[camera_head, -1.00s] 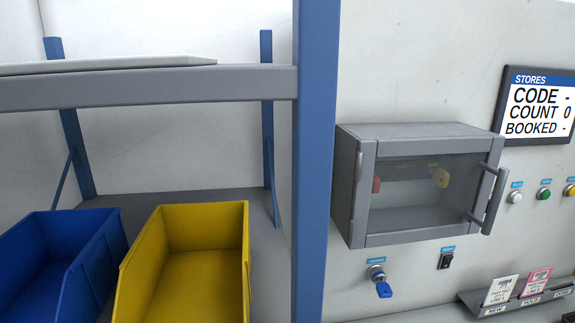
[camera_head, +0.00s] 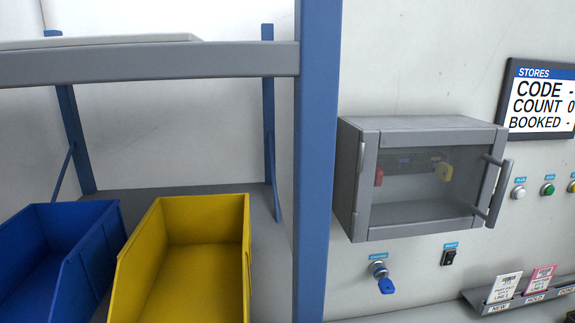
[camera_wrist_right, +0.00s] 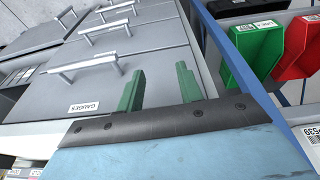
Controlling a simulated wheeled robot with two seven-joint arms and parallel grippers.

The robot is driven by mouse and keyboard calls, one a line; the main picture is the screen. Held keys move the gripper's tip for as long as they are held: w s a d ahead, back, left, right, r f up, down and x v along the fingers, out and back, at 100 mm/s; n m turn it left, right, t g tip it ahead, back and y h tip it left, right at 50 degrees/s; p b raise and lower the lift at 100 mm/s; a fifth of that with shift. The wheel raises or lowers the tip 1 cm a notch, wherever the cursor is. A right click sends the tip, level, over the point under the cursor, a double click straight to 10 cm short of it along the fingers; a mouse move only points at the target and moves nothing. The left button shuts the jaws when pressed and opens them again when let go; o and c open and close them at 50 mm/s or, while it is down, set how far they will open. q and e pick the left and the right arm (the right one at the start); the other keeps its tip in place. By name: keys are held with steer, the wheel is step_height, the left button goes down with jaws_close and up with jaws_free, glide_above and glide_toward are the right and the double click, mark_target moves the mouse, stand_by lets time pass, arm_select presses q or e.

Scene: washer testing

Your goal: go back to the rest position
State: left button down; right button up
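My right gripper (camera_wrist_right: 158,90) shows in the right wrist view with its two green fingers spread apart and nothing between them. It is over the front of a grey drawer cabinet (camera_wrist_right: 140,75), whose drawers carry bar handles; one drawer is labelled GAUGES. I cannot tell how close the fingers are to the drawer front. Neither gripper shows in the head view, and my left gripper is in no frame.
A blue bin (camera_head: 60,250) and a yellow bin (camera_head: 185,240) stand on the rack shelf beside a blue post (camera_head: 316,160). A closed glass-front cabinet (camera_head: 425,175) hangs on the wall.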

steer(key=s+f+g+b, duration=0.1)
steer(key=s+f, duration=0.2)
steer(key=f, duration=0.7)
steer(key=s+f+b, duration=0.2)
steer(key=s+f, duration=0.2)
steer(key=f, duration=0.7)
steer(key=s+d+f+g+b, duration=0.1)
steer(key=s+d+f+b, duration=0.1)
steer(key=s+f, duration=0.9)
steer(key=shift+s+d+f, duration=0.25)
steer(key=shift+s+d, duration=0.4)
steer(key=shift+s, duration=0.1)
